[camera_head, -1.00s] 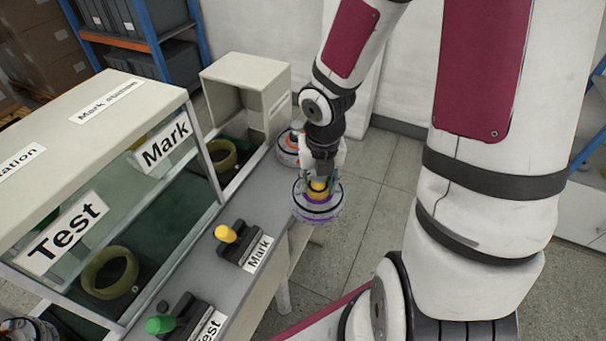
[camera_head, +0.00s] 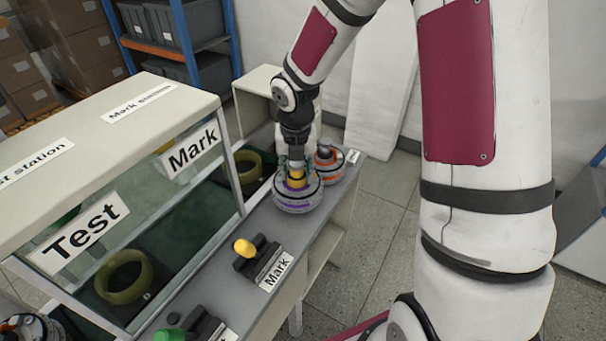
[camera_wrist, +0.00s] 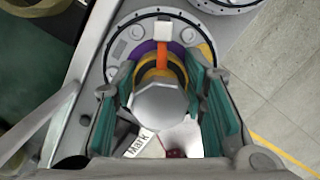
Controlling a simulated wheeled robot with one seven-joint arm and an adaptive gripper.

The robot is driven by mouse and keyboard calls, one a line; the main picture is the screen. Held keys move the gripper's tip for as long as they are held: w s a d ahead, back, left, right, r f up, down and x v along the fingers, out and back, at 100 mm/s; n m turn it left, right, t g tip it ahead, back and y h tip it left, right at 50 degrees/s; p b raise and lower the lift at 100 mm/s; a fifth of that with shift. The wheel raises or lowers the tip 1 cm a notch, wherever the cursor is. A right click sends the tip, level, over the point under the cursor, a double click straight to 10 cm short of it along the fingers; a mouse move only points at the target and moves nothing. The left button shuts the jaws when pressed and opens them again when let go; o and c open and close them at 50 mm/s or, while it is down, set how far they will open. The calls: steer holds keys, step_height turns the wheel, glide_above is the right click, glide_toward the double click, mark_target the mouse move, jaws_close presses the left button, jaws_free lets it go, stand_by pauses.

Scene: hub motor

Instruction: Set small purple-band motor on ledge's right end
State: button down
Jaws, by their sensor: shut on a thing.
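The small purple-band motor (camera_head: 297,202) is upright at the far, right-hand part of the grey ledge (camera_head: 236,212). I cannot tell whether its base touches the ledge or is slightly above it. My gripper (camera_head: 297,168) comes down from above and is shut on its yellow-collared shaft. In the wrist view, the teal fingers of my gripper (camera_wrist: 160,92) stand either side of the shaft, and the purple-band motor (camera_wrist: 113,62) shows its round grey base beneath. The fingers hide part of the motor's top.
An orange-band motor (camera_head: 328,160) stands just beyond the purple-band one; its rim (camera_wrist: 226,3) shows in the wrist view. The yellow Mark button (camera_head: 245,249) is nearer on the ledge. The glass-fronted station (camera_head: 190,205) borders the left; open floor lies right.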

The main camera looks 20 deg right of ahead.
mark_target(297, 181)
steer(key=shift+f, duration=1.65)
steer(key=c, duration=1)
jaws_free()
steer(key=shift+f+b, duration=0.15)
steer(key=shift+b, duration=0.15)
steer(key=r, duration=0.4)
steer(key=s+r+p, duration=0.1)
steer(key=r, duration=0.3)
steer(key=r+p, duration=0.1)
steer(key=r, duration=0.3)
steer(key=shift+s+a+r, duration=0.2)
steer(key=shift+s, duration=0.1)
steer(key=s+r+m+t+h, duration=0.1)
steer(key=s+r+m+t, duration=0.1)
steer(key=s+r+m, duration=1.3)
steer(key=shift+s+a+r+m+t+y, duration=0.1)
steer(key=shift+s+r+m+t+y, duration=0.15)
steer(key=shift+s+m, duration=2)
steer(key=shift+s+a+r+m+t+y, duration=0.2)
steer(key=shift+s+m, duration=0.9)
steer(key=shift+m, duration=2.25)
steer(key=shift+s+r+m+t+y, duration=0.3)
steer(key=shift+s+m, duration=1.35)
steer(key=shift+m, duration=1.15)
